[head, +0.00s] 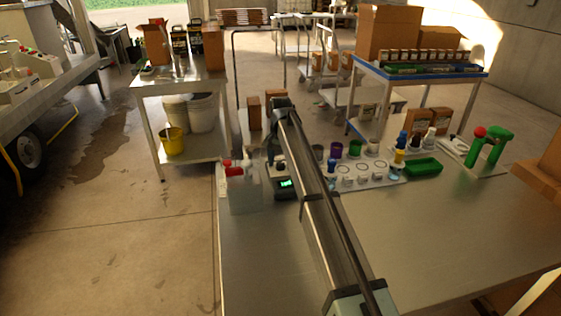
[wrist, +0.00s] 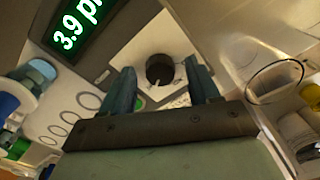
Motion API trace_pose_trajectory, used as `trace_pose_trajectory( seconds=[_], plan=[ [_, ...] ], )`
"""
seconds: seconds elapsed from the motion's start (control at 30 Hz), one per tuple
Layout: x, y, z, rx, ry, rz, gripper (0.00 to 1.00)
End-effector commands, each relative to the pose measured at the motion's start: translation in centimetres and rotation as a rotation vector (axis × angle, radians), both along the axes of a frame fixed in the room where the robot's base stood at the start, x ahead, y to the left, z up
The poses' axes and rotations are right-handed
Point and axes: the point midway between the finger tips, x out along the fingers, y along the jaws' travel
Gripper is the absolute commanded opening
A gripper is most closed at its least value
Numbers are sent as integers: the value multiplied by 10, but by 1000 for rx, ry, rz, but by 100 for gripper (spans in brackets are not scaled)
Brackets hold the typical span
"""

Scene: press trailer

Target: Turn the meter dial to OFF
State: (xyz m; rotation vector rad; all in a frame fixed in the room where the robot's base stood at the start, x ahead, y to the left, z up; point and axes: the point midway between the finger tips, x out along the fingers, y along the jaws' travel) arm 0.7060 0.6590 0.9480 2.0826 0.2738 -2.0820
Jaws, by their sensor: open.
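The dark round dial (wrist: 159,69) sits on the meter's light face. My gripper (wrist: 163,80) is open, its two fingers on either side of the dial in the picture. I cannot tell whether they touch it. The dial's markings are not readable, and OFF is not visible. The gripper's fingers are hidden in the head view.
A clear box with red-topped items (head: 245,190) stands left of the meter. A white tray (head: 395,182) with bottles and cups lies to its right, beside a green tray (head: 424,167) and a green press (head: 490,147). The table's front right is clear.

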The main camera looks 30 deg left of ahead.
Motion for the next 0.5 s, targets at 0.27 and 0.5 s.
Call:
trace_pose_trajectory(
  seconds=[0.27, 0.5],
  plan=[
    [0, 0, 0, 0, 0, 0, 55],
    [0, 0, 0, 0, 0, 0, 32]
  ],
)
